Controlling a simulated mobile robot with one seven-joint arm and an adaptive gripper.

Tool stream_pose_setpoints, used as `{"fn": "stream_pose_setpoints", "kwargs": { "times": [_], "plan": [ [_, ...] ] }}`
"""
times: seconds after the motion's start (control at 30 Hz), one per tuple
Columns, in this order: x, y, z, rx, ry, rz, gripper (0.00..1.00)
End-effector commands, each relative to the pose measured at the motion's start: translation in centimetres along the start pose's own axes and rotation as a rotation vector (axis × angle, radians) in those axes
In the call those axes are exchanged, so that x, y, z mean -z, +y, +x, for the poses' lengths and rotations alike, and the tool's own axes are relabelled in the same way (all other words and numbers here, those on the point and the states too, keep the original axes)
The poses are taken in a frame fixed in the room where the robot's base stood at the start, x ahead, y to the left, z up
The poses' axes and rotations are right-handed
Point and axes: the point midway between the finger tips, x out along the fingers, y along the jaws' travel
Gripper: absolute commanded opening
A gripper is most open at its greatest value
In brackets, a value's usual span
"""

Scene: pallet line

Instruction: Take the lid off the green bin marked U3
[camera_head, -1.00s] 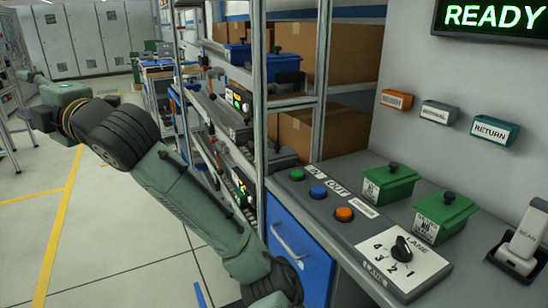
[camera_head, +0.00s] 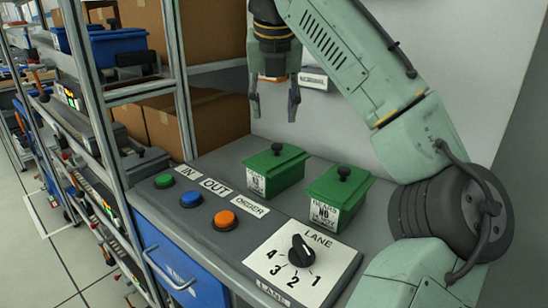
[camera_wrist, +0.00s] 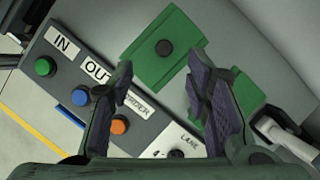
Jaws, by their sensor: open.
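Two green bins with green lids and black knobs stand side by side on the grey counter. The left bin (camera_head: 275,172) has a white label too small to read surely; its lid is on. The right bin (camera_head: 340,195) has a label with large print, perhaps "NO"; its lid is on too. I cannot tell which is marked U3. My gripper (camera_head: 274,112) is open and empty, pointing down above the left bin, apart from it. In the wrist view the left bin's lid (camera_wrist: 148,70) and knob (camera_wrist: 165,47) show ahead between the fingers; the right bin is partly hidden by a finger.
Green, blue and orange buttons (camera_head: 189,199) line the counter left of the bins. A lane dial (camera_head: 301,251) sits in front. A scanner in a holder (camera_wrist: 285,138) shows in the wrist view. Shelves with cardboard boxes (camera_head: 200,128) stand at left; a wall is behind.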

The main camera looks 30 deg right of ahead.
Motion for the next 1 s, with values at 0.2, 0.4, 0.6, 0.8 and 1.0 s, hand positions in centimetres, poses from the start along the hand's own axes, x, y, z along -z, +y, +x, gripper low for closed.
{"fn": "stream_pose_setpoints", "kwargs": {
  "times": [0.2,0.4,0.6,0.8,1.0],
  "plan": [
    [0.0,0.0,3.6,-0.002,0.001,0.001,0.44],
    [0.2,-0.3,5.6,0.000,-0.002,0.003,0.44],
    [0.5,-0.7,8.5,-0.001,-0.002,0.002,0.44],
    [0.5,-0.6,9.7,-0.003,-0.003,0.001,0.44],
    [0.5,-0.6,9.7,-0.004,-0.003,0.001,0.41]
  ]
}}
